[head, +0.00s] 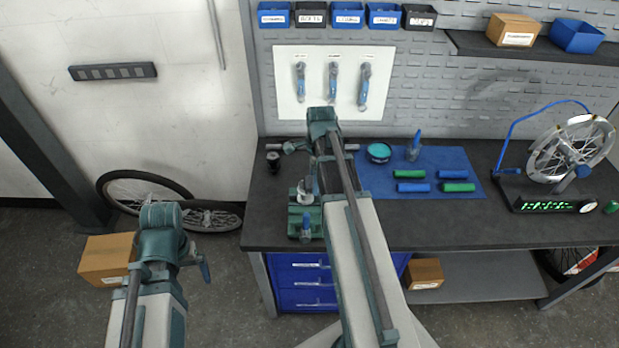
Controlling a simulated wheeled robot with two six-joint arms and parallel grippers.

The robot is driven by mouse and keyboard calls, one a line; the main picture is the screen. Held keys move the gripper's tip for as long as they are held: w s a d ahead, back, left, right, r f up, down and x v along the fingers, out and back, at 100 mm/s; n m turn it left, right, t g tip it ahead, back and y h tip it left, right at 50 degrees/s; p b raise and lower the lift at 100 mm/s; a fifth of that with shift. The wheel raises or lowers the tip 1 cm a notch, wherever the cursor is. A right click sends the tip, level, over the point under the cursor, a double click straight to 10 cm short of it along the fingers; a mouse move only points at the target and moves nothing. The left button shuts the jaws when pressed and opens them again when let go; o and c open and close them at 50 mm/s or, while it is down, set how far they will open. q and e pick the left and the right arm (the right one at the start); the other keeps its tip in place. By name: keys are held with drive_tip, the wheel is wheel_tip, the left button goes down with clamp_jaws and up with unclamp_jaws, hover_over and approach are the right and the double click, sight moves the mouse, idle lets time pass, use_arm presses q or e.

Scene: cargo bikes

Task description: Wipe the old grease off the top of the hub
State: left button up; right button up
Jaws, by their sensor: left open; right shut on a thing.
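The hub (304,192) is a small pale metal part, upright in a green vise (293,221) at the bench's left front. My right arm reaches over the bench, and my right gripper (315,182) is beside the hub, partly hidden by its own arm. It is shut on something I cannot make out. Whether that touches the hub top is hidden, and old grease is too small to see. My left gripper (204,268) is open, off the bench to the left, over the floor.
A blue mat (465,160) holds a teal tin (379,152), a jar with a blue-handled tool (413,150) and several blue and green rolls. A wheel stand (560,200) is at the right. A dark small part (274,161) stands at the bench's left back.

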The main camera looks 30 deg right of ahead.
drive_tip(key=shift+r, duration=0.1)
drive_tip(key=shift+w+a, duration=0.85)
drive_tip(key=shift+a, duration=0.2)
drive_tip(key=shift+w+a, duration=1.1)
drive_tip(key=shift+a, duration=0.05)
wheel_tip(320, 180, up, 6)
drive_tip(key=p, duration=0.6)
drive_tip(key=shift+d, duration=0.1)
